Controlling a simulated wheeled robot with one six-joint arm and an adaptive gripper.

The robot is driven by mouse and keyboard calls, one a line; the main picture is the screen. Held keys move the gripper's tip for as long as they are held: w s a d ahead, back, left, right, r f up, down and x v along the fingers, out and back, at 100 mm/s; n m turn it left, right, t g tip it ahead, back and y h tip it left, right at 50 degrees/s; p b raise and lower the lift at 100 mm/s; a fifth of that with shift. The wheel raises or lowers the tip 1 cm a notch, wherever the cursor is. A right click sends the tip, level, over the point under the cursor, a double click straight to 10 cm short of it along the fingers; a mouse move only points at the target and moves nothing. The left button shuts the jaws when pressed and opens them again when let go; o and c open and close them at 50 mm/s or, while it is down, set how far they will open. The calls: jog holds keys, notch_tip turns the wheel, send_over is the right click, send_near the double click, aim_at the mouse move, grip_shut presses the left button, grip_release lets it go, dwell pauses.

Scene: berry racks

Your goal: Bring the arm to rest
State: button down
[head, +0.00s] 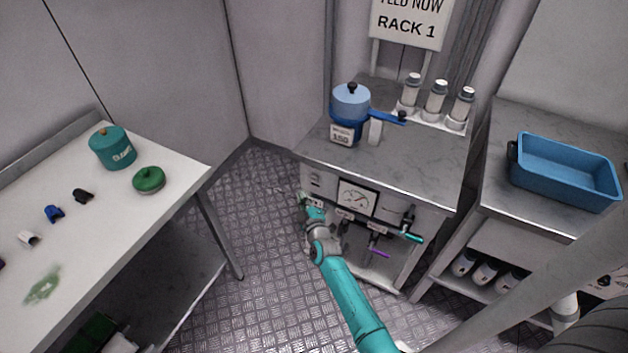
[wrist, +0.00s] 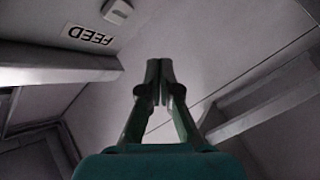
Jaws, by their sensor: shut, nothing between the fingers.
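My teal arm reaches forward in the head view, toward the front left of the rack cabinet (head: 430,178). My gripper shows clearly in the wrist view (wrist: 160,68), where its two fingers meet at the tips with nothing between them. In the head view the gripper end (head: 306,201) is small and lies close to the cabinet's front left edge; I cannot tell whether it touches. A FEED label (wrist: 87,35) and a small pale block (wrist: 117,12) show upside down beyond the fingers in the wrist view.
The cabinet carries a blue pot (head: 351,105), several white bottles (head: 436,97), a gauge (head: 356,198) and handles, one purple (head: 379,253). A blue tray (head: 565,172) stands on the right counter.

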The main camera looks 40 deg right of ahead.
jog(key=shift+s+a, duration=0.2)
jog(key=shift+a, duration=0.25)
dwell(0.3)
jog(key=s+a+m+y, duration=0.1)
jog(key=s+a+y, duration=0.1)
jog(key=s+a, duration=0.85)
jog(key=s+a+m+y, duration=0.1)
jog(key=s+a, duration=0.5)
jog(key=s, duration=0.9)
jog(key=s+a+r+m+y, duration=0.1)
jog(key=s+a+r+y, duration=0.1)
jog(key=s+r, duration=0.8)
jog(key=s+a+r+m+g+y, duration=0.1)
jog(key=s+a+r, duration=0.4)
jog(key=s+r, duration=0.5)
jog(key=s+m+y, duration=0.1)
jog(key=s, duration=0.1)
jog(key=shift+s+a, duration=0.15)
jog(key=shift+s, duration=0.25)
